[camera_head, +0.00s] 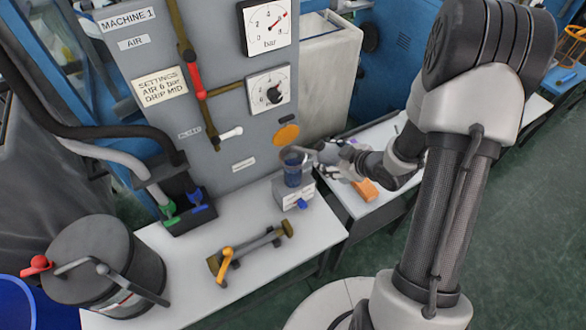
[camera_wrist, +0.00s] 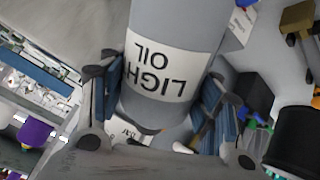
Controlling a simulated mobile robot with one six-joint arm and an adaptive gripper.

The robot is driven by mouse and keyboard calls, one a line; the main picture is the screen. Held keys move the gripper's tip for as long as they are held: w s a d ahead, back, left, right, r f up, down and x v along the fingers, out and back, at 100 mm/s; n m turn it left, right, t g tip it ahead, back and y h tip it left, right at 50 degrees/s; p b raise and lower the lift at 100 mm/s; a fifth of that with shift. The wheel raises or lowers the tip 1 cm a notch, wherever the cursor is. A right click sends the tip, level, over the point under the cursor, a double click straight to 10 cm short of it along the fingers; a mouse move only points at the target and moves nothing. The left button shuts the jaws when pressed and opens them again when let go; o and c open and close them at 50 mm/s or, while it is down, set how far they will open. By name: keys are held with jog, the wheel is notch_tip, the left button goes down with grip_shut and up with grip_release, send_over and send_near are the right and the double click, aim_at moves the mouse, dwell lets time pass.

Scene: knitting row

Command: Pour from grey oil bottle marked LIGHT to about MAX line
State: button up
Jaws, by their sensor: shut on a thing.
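The grey bottle (camera_wrist: 180,25) fills the middle of the wrist view, its white label reading LIGHT OIL upside down in the picture. My gripper (camera_wrist: 160,88) is shut on it, one finger on each side. In the head view my gripper (camera_head: 345,157) is at the right of a small clear blue cup (camera_head: 292,172), which stands on a grey block with a blue knob. The bottle is small and hard to make out there, close to the cup's rim. I cannot see any flow, and the MAX line and oil level are too small to read.
The grey machine panel (camera_head: 220,110) with gauges stands right behind the cup. A white table (camera_head: 180,250) carries a dark lidded drum (camera_head: 105,260) at left and a brass valve piece with a yellow handle (camera_head: 225,265). An orange object (camera_head: 365,189) lies on the right table.

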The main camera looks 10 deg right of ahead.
dwell(0.3)
jog(key=shift+f+t+y+b, duration=0.3)
jog(key=shift+f+b, duration=0.2)
jog(key=shift+b, duration=0.15)
jog(key=shift+f+m+t+y+b, duration=0.35)
jog(key=shift+f+b, duration=0.2)
jog(key=shift+b, duration=0.35)
jog(key=shift+a+r, duration=0.1)
jog(key=shift+r+p, duration=0.3)
jog(key=shift+p, duration=0.9)
jog(key=p, duration=0.3)
jog(key=shift+r, duration=0.15)
jog(key=shift+p, duration=0.35)
